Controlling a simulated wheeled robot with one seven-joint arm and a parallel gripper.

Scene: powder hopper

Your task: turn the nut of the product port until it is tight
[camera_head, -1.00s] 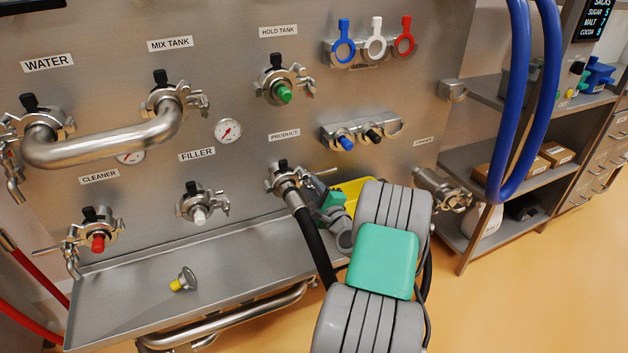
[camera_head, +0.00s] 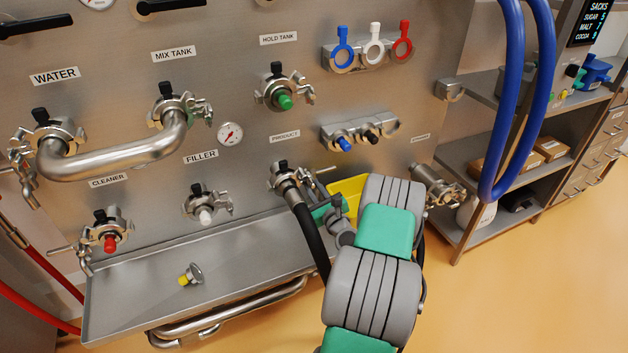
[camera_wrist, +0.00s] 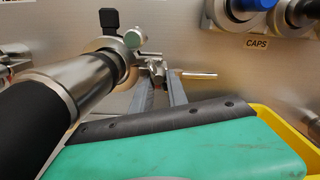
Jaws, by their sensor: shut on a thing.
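The product port (camera_head: 284,172) has a black hose (camera_head: 314,240) coupled to it, with a steel clamp around the joint. The hose's steel end (camera_wrist: 75,85) and the clamp fill the left of the wrist view. The wing nut (camera_wrist: 155,68) sits at the clamp's right side. My gripper (camera_wrist: 160,88) reaches the nut with its two grey fingers and is shut on it. In the head view my gripper (camera_head: 318,196) is at the port's right, partly hidden by my arm. How tight the nut is does not show.
A yellow bin (camera_head: 347,193) is close to the right of my gripper. The caps rack (camera_head: 360,132) is above right. A steel tray (camera_head: 235,252) with a yellow-tipped cap (camera_head: 190,275) lies below. A bent pipe (camera_head: 115,155) joins the water and mix tank ports.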

